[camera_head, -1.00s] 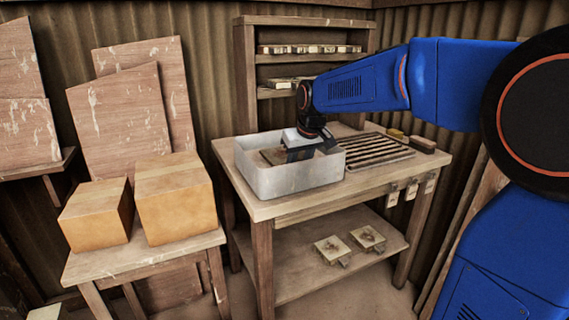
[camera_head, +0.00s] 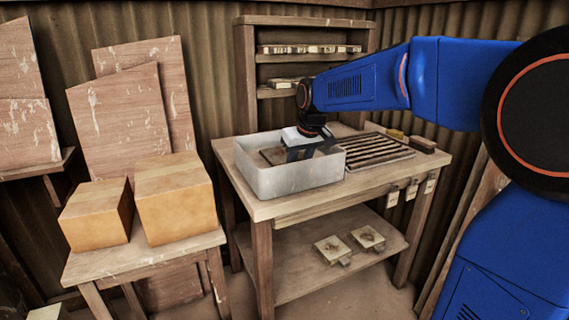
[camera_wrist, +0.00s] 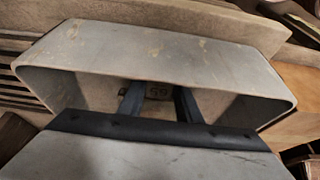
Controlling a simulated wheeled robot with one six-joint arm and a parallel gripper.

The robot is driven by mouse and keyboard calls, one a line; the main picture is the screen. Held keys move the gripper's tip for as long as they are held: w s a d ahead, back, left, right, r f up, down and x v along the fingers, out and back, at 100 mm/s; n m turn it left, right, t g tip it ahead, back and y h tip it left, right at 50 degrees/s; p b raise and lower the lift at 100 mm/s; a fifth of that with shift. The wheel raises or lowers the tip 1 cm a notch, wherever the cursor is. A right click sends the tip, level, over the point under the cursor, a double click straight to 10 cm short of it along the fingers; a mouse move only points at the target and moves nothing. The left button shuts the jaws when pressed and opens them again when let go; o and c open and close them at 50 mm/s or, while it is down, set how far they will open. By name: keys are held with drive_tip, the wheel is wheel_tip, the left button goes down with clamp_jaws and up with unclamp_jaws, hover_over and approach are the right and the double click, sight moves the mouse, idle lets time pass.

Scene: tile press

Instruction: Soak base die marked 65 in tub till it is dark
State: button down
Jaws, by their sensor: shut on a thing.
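The grey tub (camera_head: 300,178) stands on the workbench at its left end. My gripper (camera_head: 302,154) reaches down into the tub. In the wrist view my gripper (camera_wrist: 160,108) is shut on a base die (camera_wrist: 160,91), whose dark tag with digits, apparently 65, shows between the fingers. The tub's pale wall (camera_wrist: 160,52) surrounds the fingers in that view. Inside the tub a brown surface shows beside my gripper in the head view; I cannot tell if it is liquid or the die. The die's body is mostly hidden, so its shade is unclear.
A slatted rack (camera_head: 378,152) lies right of the tub, with brushes (camera_head: 422,144) behind it. Tags hang on the bench's front edge. Two dies (camera_head: 350,244) lie on the lower shelf. A shelf unit (camera_head: 305,50) stands behind. Cardboard boxes (camera_head: 175,205) sit on a left table.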

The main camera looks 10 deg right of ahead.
wheel_tip(320, 180, up, 12)
drive_tip(key=shift+r, duration=0.25)
idle(1.6)
idle(2.0)
wheel_tip(320, 180, up, 4)
idle(0.6)
idle(0.4)
